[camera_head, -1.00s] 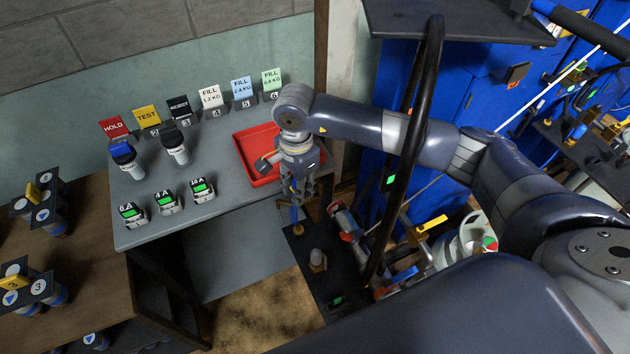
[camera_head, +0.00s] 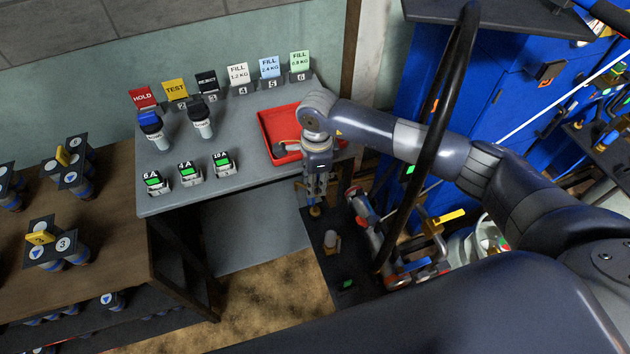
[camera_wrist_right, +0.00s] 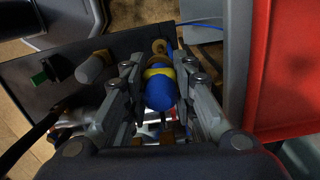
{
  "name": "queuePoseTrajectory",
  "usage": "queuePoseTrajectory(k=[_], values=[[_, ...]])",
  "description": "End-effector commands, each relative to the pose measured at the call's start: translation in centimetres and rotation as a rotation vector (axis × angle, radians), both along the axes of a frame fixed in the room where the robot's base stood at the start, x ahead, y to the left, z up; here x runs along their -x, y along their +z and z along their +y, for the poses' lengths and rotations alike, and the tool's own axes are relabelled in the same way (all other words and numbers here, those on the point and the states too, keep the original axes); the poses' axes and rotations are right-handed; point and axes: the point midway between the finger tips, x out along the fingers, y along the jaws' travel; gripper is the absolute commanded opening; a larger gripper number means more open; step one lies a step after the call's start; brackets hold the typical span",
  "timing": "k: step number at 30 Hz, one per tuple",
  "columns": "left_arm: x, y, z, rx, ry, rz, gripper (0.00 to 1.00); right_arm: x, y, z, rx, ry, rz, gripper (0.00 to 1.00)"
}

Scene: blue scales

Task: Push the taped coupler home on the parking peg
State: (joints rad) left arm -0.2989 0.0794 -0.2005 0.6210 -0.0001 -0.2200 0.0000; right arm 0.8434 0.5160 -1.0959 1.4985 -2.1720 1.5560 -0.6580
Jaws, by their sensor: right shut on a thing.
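The taped coupler (camera_wrist_right: 159,88) is blue with a yellow band around it. In the right wrist view it lies between the fingers of my right gripper (camera_wrist_right: 160,82), which is shut on it. A brass-coloured peg (camera_wrist_right: 160,47) shows just beyond the coupler's far end, in line with it. I cannot tell how far the coupler sits on the peg. In the head view my right gripper (camera_head: 315,200) points down at the back edge of the dark panel (camera_head: 345,292), and the coupler is mostly hidden by the fingers. My left gripper is not in view.
A second pale fitting (camera_head: 331,243) stands on the panel; a green marker (camera_head: 348,284) is near its front. The red tray (camera_head: 266,128) is close beside my right gripper. A black hose (camera_head: 432,130) hangs in front of my right arm.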

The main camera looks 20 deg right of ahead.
Motion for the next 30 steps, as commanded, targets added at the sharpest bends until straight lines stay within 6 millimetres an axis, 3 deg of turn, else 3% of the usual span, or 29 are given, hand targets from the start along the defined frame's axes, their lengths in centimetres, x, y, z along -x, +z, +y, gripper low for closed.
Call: queuePoseTrajectory(k=[15, 30], values=[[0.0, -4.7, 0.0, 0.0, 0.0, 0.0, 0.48, 0.0, -5.1, 0.0, 0.0, 0.0, 0.001, 0.0], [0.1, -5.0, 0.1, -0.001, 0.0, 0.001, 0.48, 0.0, -5.4, 0.0, 0.0, 0.0, 0.001, 0.0]])
